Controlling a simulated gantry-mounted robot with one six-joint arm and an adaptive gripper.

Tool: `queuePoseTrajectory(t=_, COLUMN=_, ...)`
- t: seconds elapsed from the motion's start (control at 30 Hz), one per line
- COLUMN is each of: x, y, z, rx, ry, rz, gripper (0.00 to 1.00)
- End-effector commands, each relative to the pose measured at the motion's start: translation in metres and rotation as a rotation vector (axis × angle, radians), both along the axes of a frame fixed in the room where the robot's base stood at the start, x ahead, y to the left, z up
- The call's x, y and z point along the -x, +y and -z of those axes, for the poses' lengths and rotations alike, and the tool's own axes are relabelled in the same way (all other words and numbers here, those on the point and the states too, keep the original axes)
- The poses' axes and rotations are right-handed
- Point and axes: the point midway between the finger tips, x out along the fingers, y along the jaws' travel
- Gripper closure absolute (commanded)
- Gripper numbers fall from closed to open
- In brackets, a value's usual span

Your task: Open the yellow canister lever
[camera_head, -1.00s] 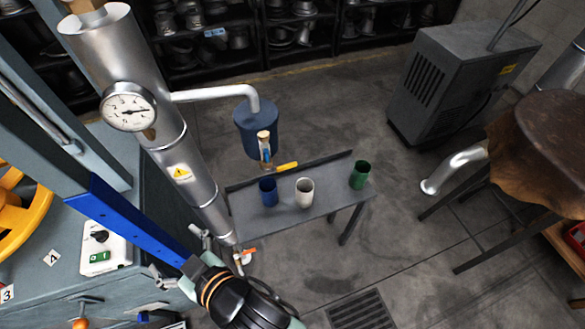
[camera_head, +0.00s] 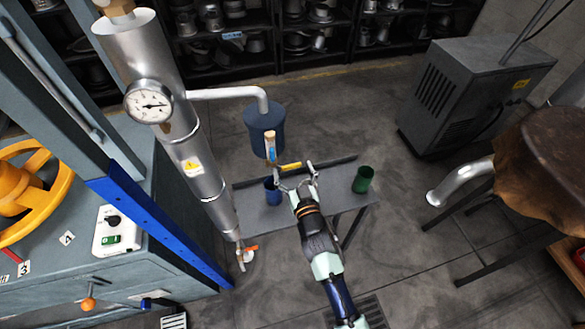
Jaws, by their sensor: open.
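The yellow lever (camera_head: 290,166) points to the right from below the dark blue canister (camera_head: 264,122), over the back edge of the small grey table. A vertical piece with a wooden top and blue middle (camera_head: 270,146) stands in front of the canister. My gripper (camera_head: 297,177) is open over the table, fingers towards the canister. Its fingertips appear just below the lever in the picture; I cannot tell whether they touch it. Nothing shows between the fingers.
A blue cup (camera_head: 272,192) stands left of my gripper and a green cup (camera_head: 363,180) to its right on the grey table (camera_head: 252,212). A silver column with a gauge (camera_head: 149,103) rises at the left.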

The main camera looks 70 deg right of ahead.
Motion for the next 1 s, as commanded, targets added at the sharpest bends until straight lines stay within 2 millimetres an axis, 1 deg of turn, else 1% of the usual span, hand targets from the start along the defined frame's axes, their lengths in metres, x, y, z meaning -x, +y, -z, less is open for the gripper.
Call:
queuePoseTrajectory(t=0.1, x=-0.0049, y=-0.0061, z=0.0001, rx=0.0, ry=0.0, rz=0.0, gripper=0.1)
queuePoseTrajectory(t=0.33, x=-0.0055, y=-0.0064, z=-0.0004, rx=0.001, ry=0.001, rz=0.0, gripper=0.1)
queuePoseTrajectory(t=0.57, x=-0.0055, y=-0.0064, z=-0.0004, rx=0.001, ry=0.001, rz=0.0, gripper=0.49)
queuePoseTrajectory(t=0.6, x=-0.0053, y=-0.0064, z=-0.0003, rx=0.001, ry=0.001, rz=0.0, gripper=0.55)
queuePoseTrajectory(t=0.67, x=-0.0053, y=-0.0064, z=-0.0002, rx=0.001, ry=0.001, rz=0.0, gripper=0.65)
queuePoseTrajectory(t=0.7, x=-0.0052, y=-0.0065, z=-0.0002, rx=0.001, ry=0.001, rz=0.0, gripper=0.72)
queuePoseTrajectory(t=0.77, x=-0.005, y=-0.0066, z=-0.0002, rx=0.0, ry=0.001, rz=0.001, gripper=0.82)
queuePoseTrajectory(t=0.8, x=-0.005, y=-0.0066, z=-0.0001, rx=0.0, ry=0.001, rz=0.001, gripper=0.89)
queuePoseTrajectory(t=0.83, x=-0.0049, y=-0.0067, z=-0.0001, rx=0.0, ry=0.001, rz=0.001, gripper=0.93)
queuePoseTrajectory(t=1.0, x=-0.0046, y=-0.0071, z=0.0013, rx=-0.005, ry=-0.005, rz=0.002, gripper=0.93)
